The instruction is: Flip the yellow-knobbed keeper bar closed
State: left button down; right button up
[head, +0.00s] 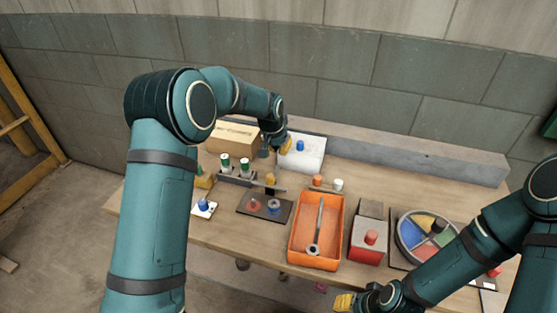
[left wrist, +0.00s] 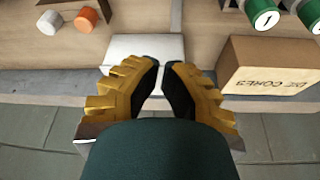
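A yellow knob (head: 270,179) stands near a dark bar (head: 270,186) in the head view, behind a dark plate (head: 243,208) carrying a red knob and a blue ring-like piece. Whether the bar is open or closed is too small to tell. My left gripper (head: 285,143) is above the back of the table, beyond the yellow knob, beside a white panel (head: 307,163) with a blue knob (head: 300,146). In the left wrist view my left gripper's fingertips (left wrist: 162,64) are slightly apart, with nothing visible between them. My right gripper (head: 344,302) is at the bottom edge; its opening is unclear.
A cardboard box (head: 231,136) and green-topped cylinders (head: 225,160) stand left of the panel. An orange tray (head: 336,235) holds a grey tool. A red-knobbed box (head: 368,250) and a coloured dial (head: 408,233) are to the right. A concrete ledge (head: 420,157) runs along the back.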

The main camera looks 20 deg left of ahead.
aim_at(278, 170)
pick_arm(q)
jog(key=b+x, duration=0.1)
jog(key=x, duration=0.8)
jog(key=shift+f+b, duration=0.1)
jog(key=shift+b, duration=0.2)
jog(key=shift+s+f, duration=0.1)
jog(key=shift+s, duration=0.05)
jog(key=shift+s+a, duration=0.2)
jog(key=shift+s, duration=0.7)
jog(key=shift+s+a, duration=0.2)
jog(key=shift+s, duration=0.7)
pick_arm(e)
jog(key=shift+w+f, duration=0.25)
jog(key=shift+f, duration=0.85)
